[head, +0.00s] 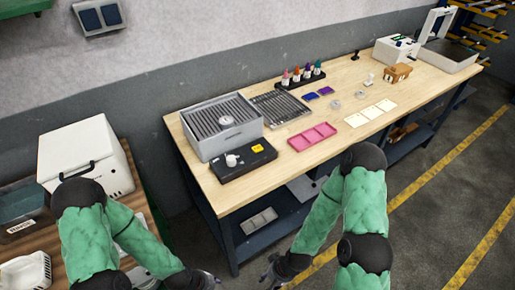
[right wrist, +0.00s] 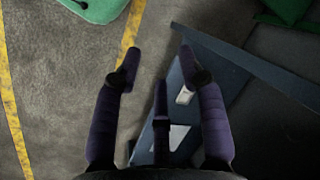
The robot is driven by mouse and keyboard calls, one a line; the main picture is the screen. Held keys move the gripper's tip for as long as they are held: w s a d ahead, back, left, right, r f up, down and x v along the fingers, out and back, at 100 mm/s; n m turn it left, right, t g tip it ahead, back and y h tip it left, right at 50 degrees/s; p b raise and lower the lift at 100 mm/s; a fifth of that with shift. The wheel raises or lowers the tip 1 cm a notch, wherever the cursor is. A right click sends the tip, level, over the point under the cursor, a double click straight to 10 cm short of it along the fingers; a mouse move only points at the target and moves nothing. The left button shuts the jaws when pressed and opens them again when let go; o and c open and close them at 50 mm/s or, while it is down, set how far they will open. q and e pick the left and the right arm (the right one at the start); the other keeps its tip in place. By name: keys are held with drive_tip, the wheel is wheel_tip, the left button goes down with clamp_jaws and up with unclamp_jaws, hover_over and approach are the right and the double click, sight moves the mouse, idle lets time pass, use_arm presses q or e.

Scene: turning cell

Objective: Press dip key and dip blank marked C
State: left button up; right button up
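A black control box (head: 243,160) with a yellow key (head: 257,148) and a white knob (head: 232,160) sits at the near left of the bench. Behind it stands a grey tank (head: 212,143) with a slatted top; a small round pale piece (head: 226,121) lies on the slats. Small round grey pieces (head: 335,104) lie mid-bench; I cannot read any letter on them. My left gripper (head: 208,281) is low at the bottom edge, off the bench, too small to read. My right gripper (head: 270,272) is in front of the bench; in the right wrist view (right wrist: 160,68) its fingers are apart and empty.
The bench (head: 290,170) also holds a pink tray (head: 312,136), cream cards (head: 370,112), a slatted rack (head: 280,106), a bottle rack (head: 301,76) and a wooden block (head: 397,74). A white machine (head: 88,155) stands at left. The bench's front strip is clear.

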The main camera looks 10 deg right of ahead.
clamp_jaws()
idle(1.0)
